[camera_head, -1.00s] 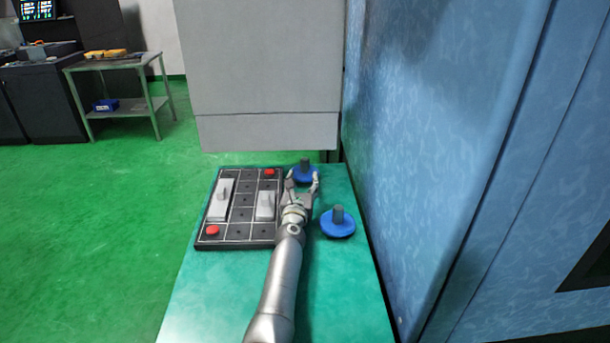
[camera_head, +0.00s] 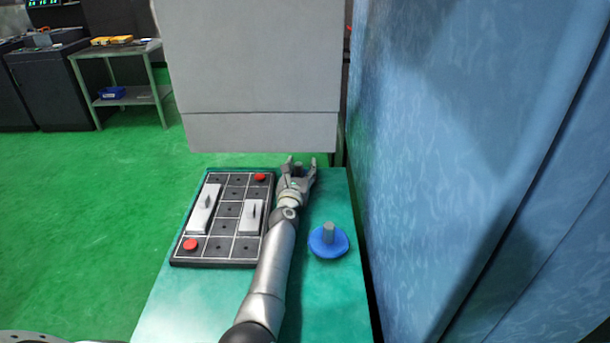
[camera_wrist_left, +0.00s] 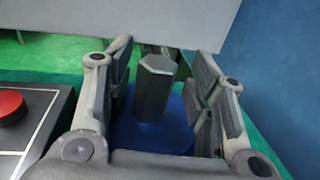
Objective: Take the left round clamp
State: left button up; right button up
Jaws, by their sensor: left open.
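Two round clamps, each a blue disc with a grey post, stand on the green table top. The far one's post (camera_head: 298,169) shows between the fingers of my left gripper (camera_head: 300,164); its disc is mostly hidden in the head view. In the left wrist view its grey hexagonal post (camera_wrist_left: 155,86) stands upright between the open fingers (camera_wrist_left: 160,92), with the blue disc (camera_wrist_left: 150,133) below. I see a gap on both sides of the post. The nearer clamp (camera_head: 328,244) stands free, right of my left arm. My right gripper is not in view.
A dark gridded plate (camera_head: 230,217) with two pale blocks and red buttons lies left of my arm. A grey machine housing (camera_head: 255,80) hangs at the table's far end. A blue wall (camera_head: 430,170) rises close along the right. The near table top (camera_head: 185,305) is clear.

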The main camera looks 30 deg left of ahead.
pick_arm(q)
jog(key=shift+s+a+r, duration=0.15)
jog(key=shift+s+r, duration=0.25)
jog(key=shift+s, duration=0.3)
jog(key=shift+c, duration=2.7)
jog(key=shift+w+f, duration=0.1)
jog(key=shift+c, duration=1.1)
jog(key=shift+w, duration=0.1)
grip_shut()
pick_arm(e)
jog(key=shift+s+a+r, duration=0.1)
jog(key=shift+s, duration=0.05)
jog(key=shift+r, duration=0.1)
